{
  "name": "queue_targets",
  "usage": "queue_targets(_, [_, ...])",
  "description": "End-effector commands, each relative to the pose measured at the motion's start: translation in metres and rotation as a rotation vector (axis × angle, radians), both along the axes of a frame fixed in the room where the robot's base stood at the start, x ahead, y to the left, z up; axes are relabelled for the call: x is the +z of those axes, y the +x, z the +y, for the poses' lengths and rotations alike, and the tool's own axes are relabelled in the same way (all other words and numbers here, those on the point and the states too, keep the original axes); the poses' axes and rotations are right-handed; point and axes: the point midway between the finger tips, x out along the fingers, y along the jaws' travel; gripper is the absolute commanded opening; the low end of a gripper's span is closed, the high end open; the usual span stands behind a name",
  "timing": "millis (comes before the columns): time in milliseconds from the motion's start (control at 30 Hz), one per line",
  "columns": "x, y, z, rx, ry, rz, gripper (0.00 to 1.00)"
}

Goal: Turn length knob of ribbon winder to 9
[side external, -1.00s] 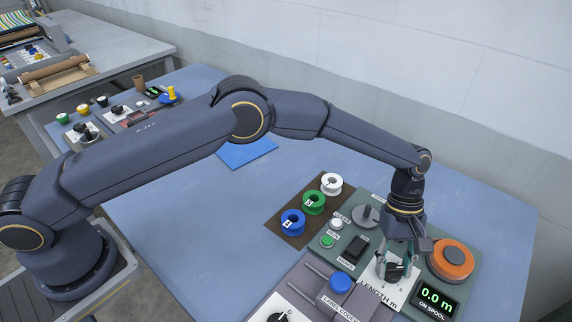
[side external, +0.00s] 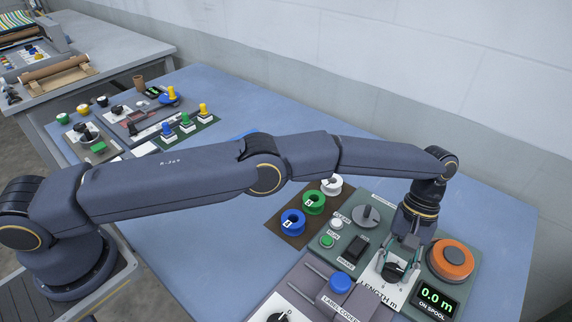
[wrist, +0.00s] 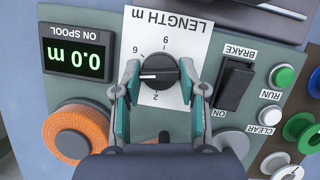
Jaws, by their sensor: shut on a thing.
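The black length knob (wrist: 159,72) sits on a white plate (wrist: 194,50) marked LENGTH m, which appears upside down in the wrist view. The plate has 2, 6 and 9 around the knob. My gripper (wrist: 157,76) is shut on the knob, one finger on each side. In the side view my gripper (side external: 402,262) points down at the ribbon winder panel (side external: 340,251) and partly covers the knob.
An ON SPOOL display (side external: 437,299) reads 0.0 m. An orange spool (side external: 451,260) stands close to the right of my gripper. The black brake switch (side external: 354,246), green run button (side external: 327,241) and white clear button (side external: 336,223) lie to the left. Three ribbon spools stand on a brown mat (side external: 275,228).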

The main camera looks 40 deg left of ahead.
Motion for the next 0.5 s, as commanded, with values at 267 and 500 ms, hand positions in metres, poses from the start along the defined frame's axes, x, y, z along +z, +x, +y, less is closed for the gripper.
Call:
queue_targets(267, [0.0003,-0.0005,0.0000,-0.002,0.001,0.001,0.07])
queue_targets(500, [0.0002,-0.0005,-0.0001,0.000,0.001,0.001,0.61])
